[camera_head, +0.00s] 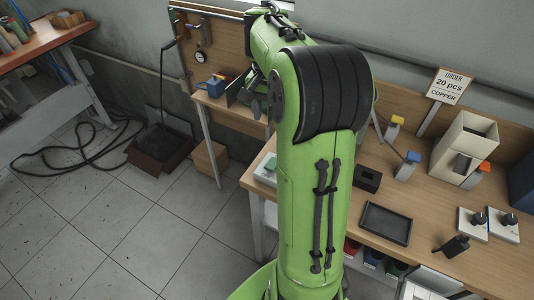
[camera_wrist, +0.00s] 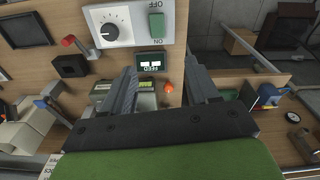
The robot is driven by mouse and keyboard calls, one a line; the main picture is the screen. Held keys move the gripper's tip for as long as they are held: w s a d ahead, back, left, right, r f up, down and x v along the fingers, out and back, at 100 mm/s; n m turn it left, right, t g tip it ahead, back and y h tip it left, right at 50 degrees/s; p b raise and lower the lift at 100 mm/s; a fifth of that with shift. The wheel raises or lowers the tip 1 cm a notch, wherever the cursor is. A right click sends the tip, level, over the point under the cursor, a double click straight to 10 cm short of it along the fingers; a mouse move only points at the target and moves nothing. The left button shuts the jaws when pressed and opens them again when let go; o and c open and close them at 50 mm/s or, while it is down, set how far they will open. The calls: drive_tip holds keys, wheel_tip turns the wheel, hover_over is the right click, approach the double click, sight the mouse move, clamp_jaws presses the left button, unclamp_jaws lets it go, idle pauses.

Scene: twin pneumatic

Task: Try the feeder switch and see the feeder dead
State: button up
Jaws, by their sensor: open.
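In the wrist view, a white box with a black dial (camera_wrist: 110,32) and a green rocker switch (camera_wrist: 156,27) lies at the top. The words OFF and ON beside the switch appear upside down. Below it is a small label reading FEED (camera_wrist: 155,62), also upside down. My gripper (camera_wrist: 157,72) is open, its two grey fingers apart near the label, with nothing between them.
An orange-red round piece (camera_wrist: 168,87) shows between the fingers in the wrist view. The bench (camera_head: 345,200) holds a black tray (camera_head: 385,226) and two white boxes with black knobs (camera_head: 473,223). A sign (camera_head: 449,86) reads "ORDER 20 pcs COPPER". Cable (camera_head: 62,160) lies on the floor at left.

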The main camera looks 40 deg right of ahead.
sight(272, 164)
drive_tip(key=shift+m+y, duration=0.3)
drive_tip(key=shift+m, duration=0.4)
drive_tip(key=d+f+b, duration=0.1)
drive_tip(key=f, duration=0.5)
drive_tip(key=d+f+b, duration=0.1)
drive_tip(key=f+b, duration=0.1)
drive_tip(key=f, duration=0.4)
drive_tip(key=f+b, duration=0.2)
drive_tip(key=f, duration=0.3)
drive_tip(key=shift+w+d+f, duration=0.2)
drive_tip(key=shift+d+f, duration=0.2)
drive_tip(key=shift+c, duration=0.4)
